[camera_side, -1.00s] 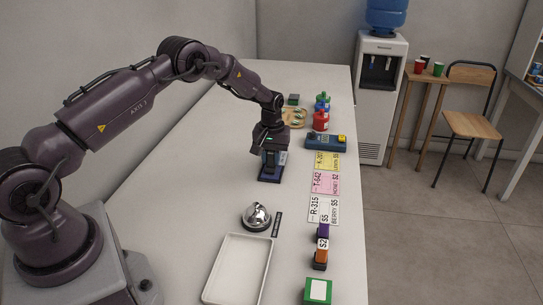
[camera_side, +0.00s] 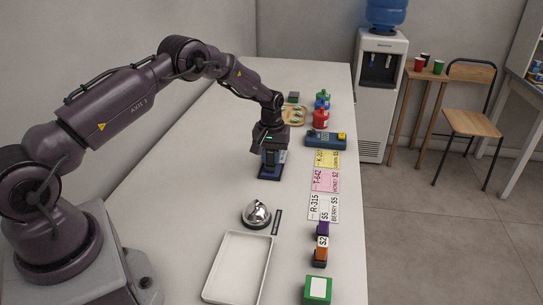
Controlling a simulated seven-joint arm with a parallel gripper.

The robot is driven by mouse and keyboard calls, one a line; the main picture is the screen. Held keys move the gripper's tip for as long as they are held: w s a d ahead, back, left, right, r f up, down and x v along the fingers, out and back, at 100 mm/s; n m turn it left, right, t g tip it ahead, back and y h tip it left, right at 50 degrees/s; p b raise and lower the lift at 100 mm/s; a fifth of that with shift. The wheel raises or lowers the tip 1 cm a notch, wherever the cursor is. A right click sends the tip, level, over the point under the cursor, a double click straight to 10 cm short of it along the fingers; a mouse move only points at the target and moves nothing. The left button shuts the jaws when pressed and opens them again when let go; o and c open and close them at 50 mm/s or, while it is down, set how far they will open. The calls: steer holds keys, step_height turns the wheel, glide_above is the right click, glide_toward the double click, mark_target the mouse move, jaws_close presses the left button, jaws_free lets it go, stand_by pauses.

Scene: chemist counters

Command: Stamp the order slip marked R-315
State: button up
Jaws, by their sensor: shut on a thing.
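The order slip marked R-315 (camera_side: 323,208) is white and lies flat near the counter's right edge, nearest of a row of slips; it also reads BERRY S5. A purple stamp labelled S5 (camera_side: 323,230) stands just in front of it. An orange stamp labelled S2 (camera_side: 320,257) stands nearer still. My gripper (camera_side: 270,152) points down left of the slips, shut on a dark blue upright object (camera_side: 270,170). The jaws hide much of that object, and I cannot tell whether its base touches the counter.
A pink slip T-642 (camera_side: 325,180) and a yellow slip (camera_side: 327,159) lie behind. A blue device (camera_side: 325,140) and bottles (camera_side: 320,119) stand further back. Counter left of my gripper is clear.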

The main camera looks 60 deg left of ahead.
steer(key=shift+r, duration=3.5)
steer(key=w+d+m, duration=0.2)
steer(key=d, duration=0.9)
steer(key=n, duration=0.2)
glide_toward(324, 208)
steer(key=shift+f, duration=2.1)
steer(key=shift+f, duration=0.65)
step_height(324, 208, up, 7)
steer(key=shift+r, duration=0.1)
